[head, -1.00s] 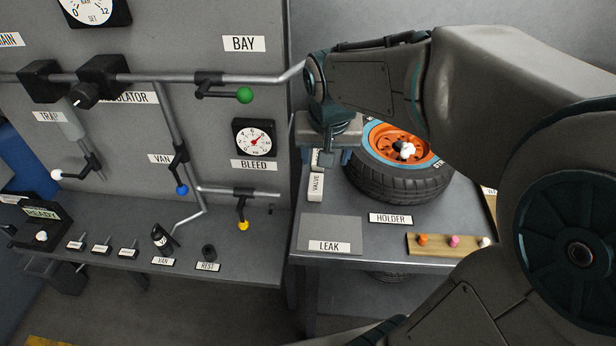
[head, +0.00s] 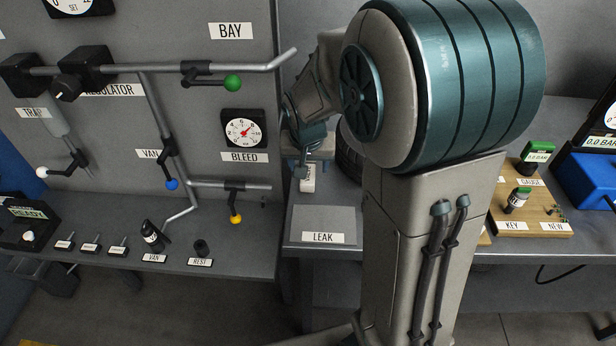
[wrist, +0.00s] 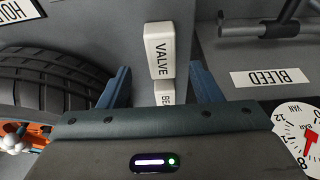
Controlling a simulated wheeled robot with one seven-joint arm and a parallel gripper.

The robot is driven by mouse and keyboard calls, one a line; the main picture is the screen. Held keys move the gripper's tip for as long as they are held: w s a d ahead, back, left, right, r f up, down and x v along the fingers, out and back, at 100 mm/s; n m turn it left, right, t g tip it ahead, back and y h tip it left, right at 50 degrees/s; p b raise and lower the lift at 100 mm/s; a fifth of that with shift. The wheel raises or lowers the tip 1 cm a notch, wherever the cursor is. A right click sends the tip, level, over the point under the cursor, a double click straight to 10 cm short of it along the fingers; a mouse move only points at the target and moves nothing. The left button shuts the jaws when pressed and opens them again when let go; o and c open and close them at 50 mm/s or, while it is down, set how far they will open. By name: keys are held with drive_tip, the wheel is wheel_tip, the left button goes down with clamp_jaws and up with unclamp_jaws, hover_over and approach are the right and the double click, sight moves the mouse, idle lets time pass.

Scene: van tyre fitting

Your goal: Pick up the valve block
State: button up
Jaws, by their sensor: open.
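The valve block is a small white block with black VALVE lettering (wrist: 160,55). It stands ahead of my gripper (wrist: 163,85) in the wrist view, between the lines of the two blue fingers. My gripper is open and I see nothing held in it. A second white block, with lettering starting "BE" (wrist: 166,93), shows nearer, between the fingers and partly hidden by the gripper body. In the head view a white block (head: 308,181) shows just below my gripper (head: 302,166) at the bench's back left; its lettering is mostly hidden.
A tyre (wrist: 45,82) lies close beside the blocks. The panel with the BLEED gauge (head: 243,130) and valve handles stands on the other side. A grey LEAK pad (head: 322,220) is in front. A wooden board (head: 545,222) with small parts is at right.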

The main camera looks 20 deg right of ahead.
sight(308, 178)
drive_tip(key=shift+x, duration=2.15)
drive_tip(key=shift+a, duration=0.15)
drive_tip(key=c, duration=1.1)
